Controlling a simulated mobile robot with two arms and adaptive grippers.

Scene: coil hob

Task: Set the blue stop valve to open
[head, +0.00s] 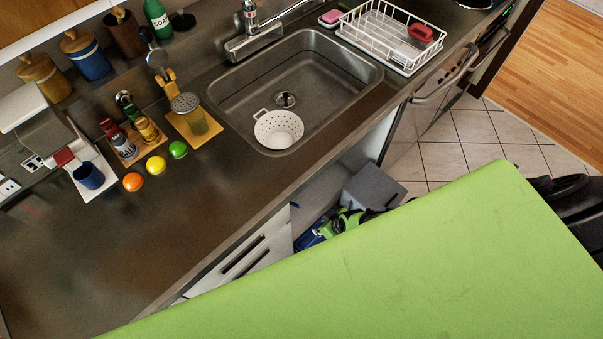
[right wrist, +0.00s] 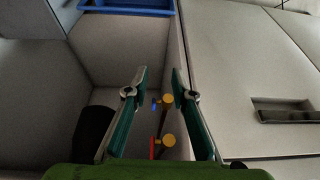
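In the right wrist view, a small blue stop valve handle (right wrist: 154,105) shows beside a round brass-coloured disc (right wrist: 168,99), inside a pale cabinet. It is too small to tell whether it is set open or closed. A red handle (right wrist: 152,149) shows with a second brass-coloured disc (right wrist: 168,141). My right gripper (right wrist: 158,72) is open and empty. Both handles appear in the gap between its fingers, seemingly beyond them; I cannot tell the distance. My left gripper is not in view. The valves are hidden in the head view.
The cabinet under the sink (head: 330,58) stands open, with a grey box (head: 373,190) at its opening. A blue container (right wrist: 125,4) lies at the top of the wrist view. Pale panels (right wrist: 225,80) close off the right side. Drawers (head: 240,262) stand left of the opening.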

